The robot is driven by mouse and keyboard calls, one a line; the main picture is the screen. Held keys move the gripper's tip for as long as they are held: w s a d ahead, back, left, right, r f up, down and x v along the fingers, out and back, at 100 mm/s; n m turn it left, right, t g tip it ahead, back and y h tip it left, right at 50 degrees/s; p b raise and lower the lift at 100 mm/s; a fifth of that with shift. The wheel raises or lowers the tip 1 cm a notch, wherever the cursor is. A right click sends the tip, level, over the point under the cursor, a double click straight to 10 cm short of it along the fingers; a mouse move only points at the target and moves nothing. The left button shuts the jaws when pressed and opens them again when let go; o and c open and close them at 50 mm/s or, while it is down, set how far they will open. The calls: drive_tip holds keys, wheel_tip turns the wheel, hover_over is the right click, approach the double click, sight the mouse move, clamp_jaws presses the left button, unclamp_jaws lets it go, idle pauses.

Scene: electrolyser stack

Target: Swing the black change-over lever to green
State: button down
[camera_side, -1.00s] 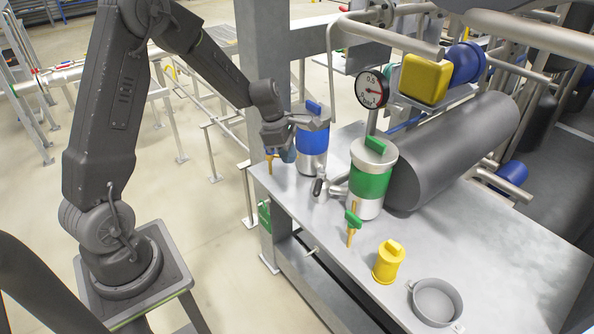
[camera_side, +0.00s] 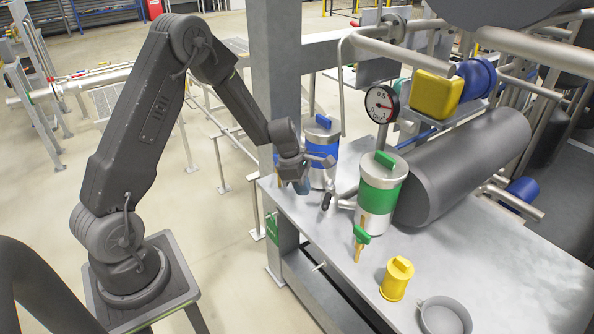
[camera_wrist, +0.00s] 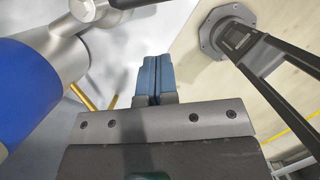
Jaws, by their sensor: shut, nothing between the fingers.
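The black change-over lever (camera_side: 326,201) is small, on the steel pipe valve between the blue-banded filter canister (camera_side: 320,154) and the green-banded one (camera_side: 379,192). It points down and toward the bench front. My gripper (camera_side: 303,186) is shut and empty, left of the lever and in front of the blue canister. A small gap seems to separate it from the lever; contact cannot be told. In the wrist view, the blue finger pads (camera_wrist: 152,78) are pressed together. The blue canister (camera_wrist: 25,95) is at left, steel pipework (camera_wrist: 90,10) at the top.
A brass drain tap with green handle (camera_side: 361,237) hangs before the green canister. A yellow cap (camera_side: 397,278) and a grey bowl (camera_side: 445,316) are on the bench (camera_side: 500,272). A pressure gauge (camera_side: 381,104) and a large dark cylinder (camera_side: 465,165) stand behind.

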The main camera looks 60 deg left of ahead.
sight(328, 197)
drive_tip(key=shift+w+d+f, duration=0.15)
drive_tip(key=shift+w+d, duration=0.5)
drive_tip(key=shift+d, duration=0.1)
drive_tip(key=shift+w+d+f, duration=0.15)
drive_tip(key=shift+w+d, duration=0.45)
drive_tip(key=shift+d, duration=0.15)
